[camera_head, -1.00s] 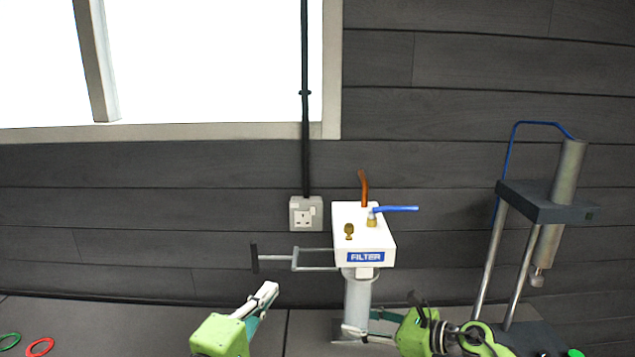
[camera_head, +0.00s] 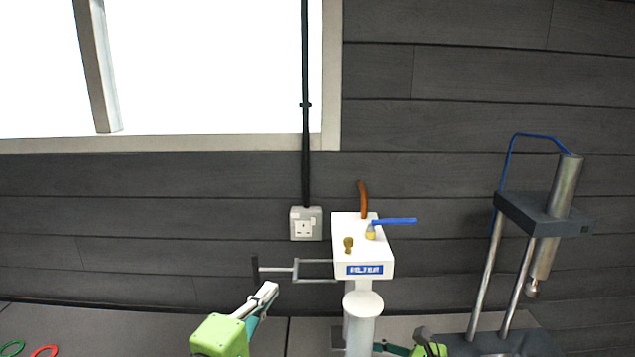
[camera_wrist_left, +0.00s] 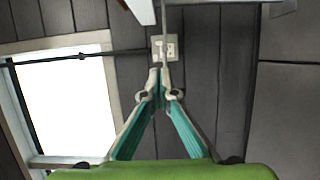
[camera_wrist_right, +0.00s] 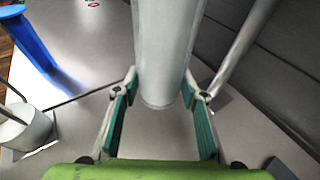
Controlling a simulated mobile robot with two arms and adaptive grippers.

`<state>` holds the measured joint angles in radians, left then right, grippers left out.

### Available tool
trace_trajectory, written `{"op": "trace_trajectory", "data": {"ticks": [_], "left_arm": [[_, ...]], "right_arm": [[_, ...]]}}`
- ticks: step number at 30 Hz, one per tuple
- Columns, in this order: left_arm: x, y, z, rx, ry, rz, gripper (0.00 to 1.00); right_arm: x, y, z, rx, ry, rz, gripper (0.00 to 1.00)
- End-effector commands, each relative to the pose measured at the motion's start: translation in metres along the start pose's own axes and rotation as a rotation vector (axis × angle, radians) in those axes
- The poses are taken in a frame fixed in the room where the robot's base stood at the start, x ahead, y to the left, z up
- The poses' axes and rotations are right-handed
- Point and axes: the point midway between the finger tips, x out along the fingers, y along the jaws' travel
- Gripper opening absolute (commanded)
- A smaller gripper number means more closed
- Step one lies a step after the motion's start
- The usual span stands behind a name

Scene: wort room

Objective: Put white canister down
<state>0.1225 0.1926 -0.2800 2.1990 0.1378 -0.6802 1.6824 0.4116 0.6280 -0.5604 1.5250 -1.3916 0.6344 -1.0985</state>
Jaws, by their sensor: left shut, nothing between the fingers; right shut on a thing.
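The white canister (camera_head: 363,318), a pale upright cylinder with a wider round top, stands out in front of the filter stand in the head view. My right gripper (camera_wrist_right: 163,90) is shut on the canister's side in the right wrist view, with one finger on each side of the cylinder (camera_wrist_right: 163,40). Its lower end shows over the grey worktop; I cannot tell if it touches. In the head view the right gripper is mostly cut off at the bottom edge. My left gripper (camera_head: 268,293) is shut and empty, left of the filter unit.
The white FILTER box (camera_head: 363,247), with a blue lever and side handle, is directly behind and above the canister. A press with metal posts (camera_head: 541,215) stands at right. Red (camera_head: 44,352) and green rings lie at far left. The grey worktop (camera_head: 130,330) between is clear.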

Motion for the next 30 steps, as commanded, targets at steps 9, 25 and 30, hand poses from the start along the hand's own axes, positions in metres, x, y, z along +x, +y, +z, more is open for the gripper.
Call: {"op": "trace_trajectory", "data": {"ticks": [9, 25, 30], "left_arm": [[0.0, 0.007, 0.0, 0.0, 0.0, 0.0, 0.0], [0.0, 0.005, 0.0, 0.003, 0.001, -0.003, 0.0], [-0.01, -0.021, -0.002, 0.084, 0.012, -0.076, 0.0]], "right_arm": [[-0.009, 0.013, -0.001, 0.0, -0.003, -0.001, 0.2], [-0.009, 0.013, -0.001, -0.001, -0.003, -0.001, 0.2], [-0.009, 0.013, -0.001, 0.0, -0.003, 0.0, 0.2]]}}
